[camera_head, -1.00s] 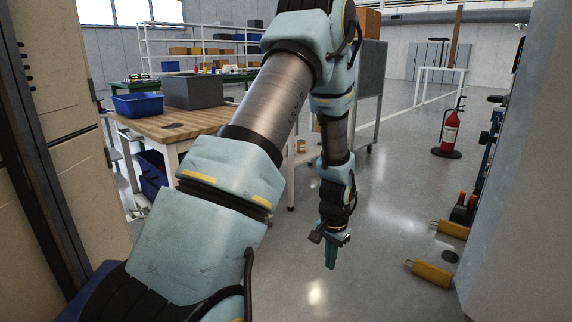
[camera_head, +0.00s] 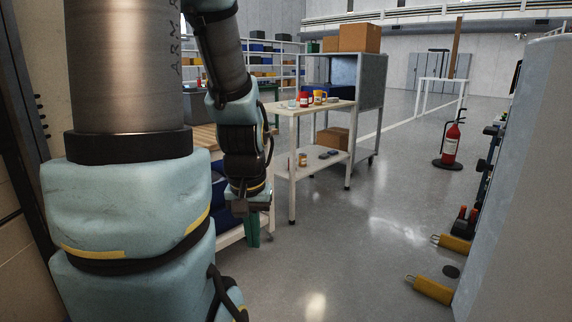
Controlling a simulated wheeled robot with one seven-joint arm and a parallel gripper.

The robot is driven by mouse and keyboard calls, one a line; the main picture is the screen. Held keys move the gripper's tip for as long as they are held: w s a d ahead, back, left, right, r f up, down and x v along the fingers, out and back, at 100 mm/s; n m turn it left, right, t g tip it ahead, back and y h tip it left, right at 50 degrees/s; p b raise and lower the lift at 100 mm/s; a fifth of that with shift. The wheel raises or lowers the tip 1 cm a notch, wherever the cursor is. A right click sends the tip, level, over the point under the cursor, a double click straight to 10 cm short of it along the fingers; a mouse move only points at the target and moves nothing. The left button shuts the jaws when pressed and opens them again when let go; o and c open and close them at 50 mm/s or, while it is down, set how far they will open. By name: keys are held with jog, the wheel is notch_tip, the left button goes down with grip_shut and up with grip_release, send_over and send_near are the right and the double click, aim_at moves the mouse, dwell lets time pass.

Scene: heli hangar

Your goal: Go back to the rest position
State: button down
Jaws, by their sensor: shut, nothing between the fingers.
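My gripper (camera_head: 253,232) hangs at the end of my arm, left of the middle of the view, pointing down. Its green fingers are shut with nothing between them. Behind it are the lower part of a wooden-topped workbench (camera_head: 203,136) and a light two-level table. My arm fills the left side and hides much of the workbench.
The light table (camera_head: 283,108) carries small red and yellow items (camera_head: 312,98). A grey cabinet (camera_head: 371,80) with cardboard boxes (camera_head: 358,37) stands behind. A fire extinguisher (camera_head: 451,143) and yellow cylinders (camera_head: 430,289) are at right. The middle floor (camera_head: 350,240) is clear.

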notch_tip(320, 180, up, 19)
jog(key=p, duration=1.7)
jog(key=shift+p, duration=0.35)
